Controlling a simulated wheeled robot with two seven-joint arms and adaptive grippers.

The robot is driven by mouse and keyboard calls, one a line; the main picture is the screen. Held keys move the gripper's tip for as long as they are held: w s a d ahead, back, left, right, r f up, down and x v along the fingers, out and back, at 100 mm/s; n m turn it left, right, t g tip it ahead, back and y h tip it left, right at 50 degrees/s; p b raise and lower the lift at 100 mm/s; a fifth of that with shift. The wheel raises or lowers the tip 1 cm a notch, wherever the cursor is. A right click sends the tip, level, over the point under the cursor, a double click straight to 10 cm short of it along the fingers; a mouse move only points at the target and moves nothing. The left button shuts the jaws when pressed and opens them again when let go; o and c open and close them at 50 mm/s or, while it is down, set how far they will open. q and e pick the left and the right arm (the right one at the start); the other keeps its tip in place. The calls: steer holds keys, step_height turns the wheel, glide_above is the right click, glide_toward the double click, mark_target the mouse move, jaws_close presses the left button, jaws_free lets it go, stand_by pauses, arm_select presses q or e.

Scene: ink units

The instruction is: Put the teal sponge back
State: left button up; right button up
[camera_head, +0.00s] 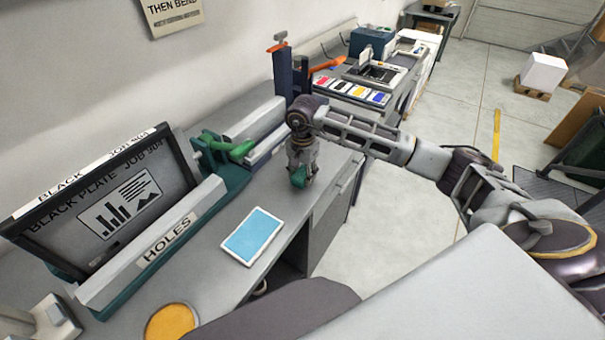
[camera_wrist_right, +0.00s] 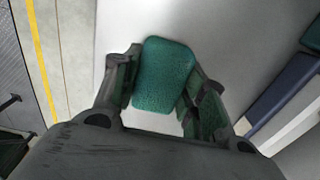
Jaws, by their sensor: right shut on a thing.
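The teal sponge (camera_wrist_right: 165,75) is between the fingers of my right gripper (camera_wrist_right: 163,92) in the right wrist view, with grey bench surface behind it. In the head view the sponge (camera_head: 299,177) shows small at the tips of my right gripper (camera_head: 302,170), which points down over the grey bench (camera_head: 215,278) near its front edge. Whether the sponge touches the bench is hard to tell. My left gripper is not in view.
A blue pad with a white border (camera_head: 254,236) lies on the bench in front of the gripper. A green-based frame holds a black plate (camera_head: 115,205) at left, with a bar marked HOLES (camera_head: 165,240). A yellow disc (camera_head: 171,322) lies nearest. Ink swatches (camera_head: 350,90) are farther back.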

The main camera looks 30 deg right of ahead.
mark_target(302, 173)
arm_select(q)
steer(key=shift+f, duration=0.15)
arm_select(e)
steer(key=shift+f, duration=0.15)
steer(key=o, duration=0.8)
steer(key=shift+o, duration=1)
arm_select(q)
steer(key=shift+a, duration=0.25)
arm_select(e)
steer(key=shift+r, duration=0.35)
arm_select(q)
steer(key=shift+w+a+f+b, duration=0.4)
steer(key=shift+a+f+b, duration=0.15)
steer(key=shift+b, duration=0.15)
arm_select(e)
step_height(302, 173, up, 12)
steer(key=shift+f, duration=0.2)
